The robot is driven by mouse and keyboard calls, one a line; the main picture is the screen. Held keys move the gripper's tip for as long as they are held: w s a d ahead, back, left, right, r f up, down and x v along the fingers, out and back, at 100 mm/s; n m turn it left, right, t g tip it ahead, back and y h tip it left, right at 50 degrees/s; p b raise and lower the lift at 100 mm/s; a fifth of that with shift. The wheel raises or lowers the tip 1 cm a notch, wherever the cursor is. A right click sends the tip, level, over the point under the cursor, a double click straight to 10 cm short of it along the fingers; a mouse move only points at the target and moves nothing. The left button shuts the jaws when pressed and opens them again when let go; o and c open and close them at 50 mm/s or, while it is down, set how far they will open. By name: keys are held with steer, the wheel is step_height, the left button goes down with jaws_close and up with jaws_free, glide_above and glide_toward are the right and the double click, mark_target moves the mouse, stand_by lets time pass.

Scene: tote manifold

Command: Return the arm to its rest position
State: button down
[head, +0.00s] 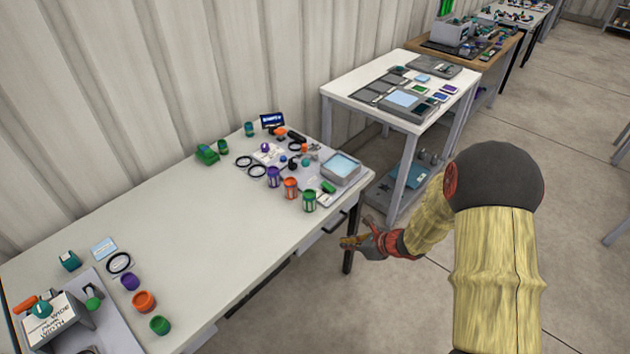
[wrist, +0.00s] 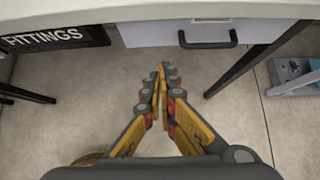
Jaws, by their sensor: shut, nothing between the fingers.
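My gripper (head: 356,241) hangs in front of the long white table, past its front edge and to the right of the drawer, in the head view. In the wrist view my gripper (wrist: 161,88) points at the table's front; its two yellow-and-grey fingers come together at the tips. It is shut with nothing between the fingers. My arm, in a yellow sleeve with a dark round joint, reaches in from the lower right of the head view.
The long white table (head: 190,240) carries coloured cups, black rings and a grey tray (head: 342,168). In the wrist view a drawer with a black handle (wrist: 207,40) and a FITTINGS label (wrist: 45,36) face me. A second white table (head: 360,75) stands behind. The floor (head: 400,300) around the gripper is clear.

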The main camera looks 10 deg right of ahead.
steer(key=s+a+r+n+g, duration=0.3)
steer(key=s+r+n, duration=0.2)
steer(key=s+n, duration=0.3)
steer(key=s+a+r+n+g, duration=0.3)
steer(key=s+a+r+n, duration=0.15)
steer(key=s+n, duration=0.4)
steer(key=s+d+r+n+t+h, duration=0.1)
steer(key=s+r+n, duration=0.2)
steer(key=r, duration=0.5)
steer(key=s+d+r+n+t+h, duration=0.1)
steer(key=s+r+n+t+h, duration=0.1)
steer(key=s+r+n, duration=0.2)
steer(key=s+d+r+n+t+h, duration=0.1)
steer(key=r+n, duration=0.4)
steer(key=r, duration=0.6)
steer(key=s+h, duration=0.1)
steer(key=s, duration=0.1)
steer(key=shift+s+d+r, duration=0.2)
steer(key=shift+s+r, duration=0.1)
steer(key=c, duration=2.6)
jaws_free()
